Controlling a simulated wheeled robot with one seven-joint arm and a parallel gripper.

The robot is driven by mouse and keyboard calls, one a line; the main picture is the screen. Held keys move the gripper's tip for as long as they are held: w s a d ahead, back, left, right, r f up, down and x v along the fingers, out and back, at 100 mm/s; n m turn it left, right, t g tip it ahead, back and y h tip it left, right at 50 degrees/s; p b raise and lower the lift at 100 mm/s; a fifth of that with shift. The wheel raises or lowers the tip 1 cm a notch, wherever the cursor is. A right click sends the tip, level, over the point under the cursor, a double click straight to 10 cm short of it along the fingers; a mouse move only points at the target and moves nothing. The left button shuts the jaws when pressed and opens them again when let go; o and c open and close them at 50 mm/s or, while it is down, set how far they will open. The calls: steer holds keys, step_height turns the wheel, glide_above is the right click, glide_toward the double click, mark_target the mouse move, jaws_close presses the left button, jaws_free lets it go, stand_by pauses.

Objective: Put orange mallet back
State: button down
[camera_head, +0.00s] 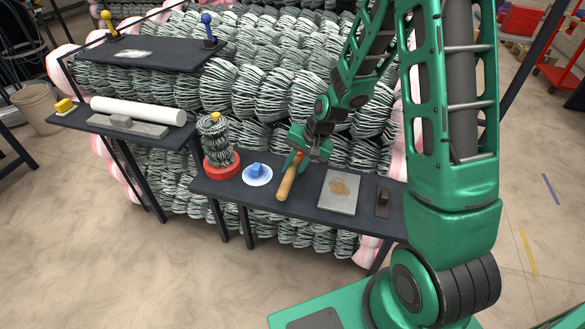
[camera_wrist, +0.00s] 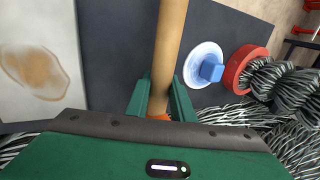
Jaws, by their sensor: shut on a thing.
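The orange mallet shows in the head view as a light wooden handle (camera_head: 286,182) above the dark lower bench (camera_head: 230,187), with an orange part by my gripper. In the wrist view the wooden handle (camera_wrist: 170,35) runs up out of the picture, and a bit of orange shows between the fingers. My gripper (camera_head: 299,155) is shut on the mallet at the orange end; its green fingers also show in the wrist view (camera_wrist: 162,93). The rest of the mallet's head is hidden by the gripper. I cannot tell whether the mallet touches the bench.
A white disc with a blue block (camera_head: 257,171) and a red ring base with coiled wire (camera_head: 221,166) stand left of the mallet. A stained grey plate (camera_head: 340,193) and a dark tool (camera_head: 383,203) lie to its right. Large wire rolls (camera_head: 262,95) stand close behind.

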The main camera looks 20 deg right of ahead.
steer(key=c, duration=1.5)
jaws_free()
steer(key=shift+c, duration=0.2)
steer(key=shift+f, duration=0.1)
steer(key=shift+d, duration=0.1)
steer(key=a+v, duration=0.1)
steer(key=v, duration=1)
steer(key=s+d+r+g+h, duration=0.1)
steer(key=s+d+r, duration=0.2)
steer(key=s, duration=0.7)
steer(key=s+d+r+g+h, duration=0.1)
steer(key=s+d+r, duration=0.3)
steer(key=s+d, duration=0.3)
steer(key=s+d+r+h, duration=0.1)
steer(key=s+d+r, duration=0.2)
steer(key=s, duration=0.9)
steer(key=shift+s+d+r+n+g, duration=0.3)
steer(key=shift+d+r+n+g, duration=0.1)
steer(key=shift+d, duration=0.7)
